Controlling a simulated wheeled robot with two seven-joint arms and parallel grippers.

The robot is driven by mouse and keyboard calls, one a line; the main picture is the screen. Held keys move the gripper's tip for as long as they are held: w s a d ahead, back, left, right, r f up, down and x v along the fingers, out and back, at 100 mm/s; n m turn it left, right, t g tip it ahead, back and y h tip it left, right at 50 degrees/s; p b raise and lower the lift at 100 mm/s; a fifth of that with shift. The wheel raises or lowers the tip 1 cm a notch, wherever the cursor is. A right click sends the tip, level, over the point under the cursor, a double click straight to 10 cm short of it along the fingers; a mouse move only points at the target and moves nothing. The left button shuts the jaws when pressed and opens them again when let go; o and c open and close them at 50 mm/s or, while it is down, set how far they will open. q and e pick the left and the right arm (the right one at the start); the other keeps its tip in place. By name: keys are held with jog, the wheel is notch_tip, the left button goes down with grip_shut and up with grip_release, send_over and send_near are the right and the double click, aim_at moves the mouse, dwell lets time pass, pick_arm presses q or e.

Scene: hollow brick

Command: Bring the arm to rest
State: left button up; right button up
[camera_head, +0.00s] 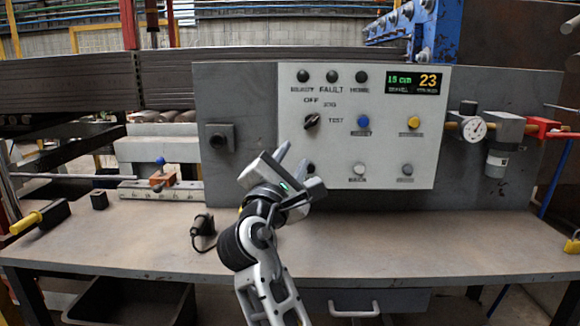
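My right arm comes up from the bottom middle, and its gripper (293,158) is in front of the lower left part of a light control panel (385,172). Its two fingers point up and stand apart, with nothing seen between them. I cannot tell whether the gripper touches the panel. My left gripper is not in view.
The panel has a rotary switch (311,121), a blue button (363,121), a yellow button (413,122) and a display (413,82) reading 23. A gauge (473,128) is at right. A black plug (203,226) lies on the workbench (420,245), whose right front is clear.

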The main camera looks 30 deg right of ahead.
jog(key=shift+s+a+f, duration=0.15)
jog(key=shift+s+a, duration=0.2)
dwell(0.3)
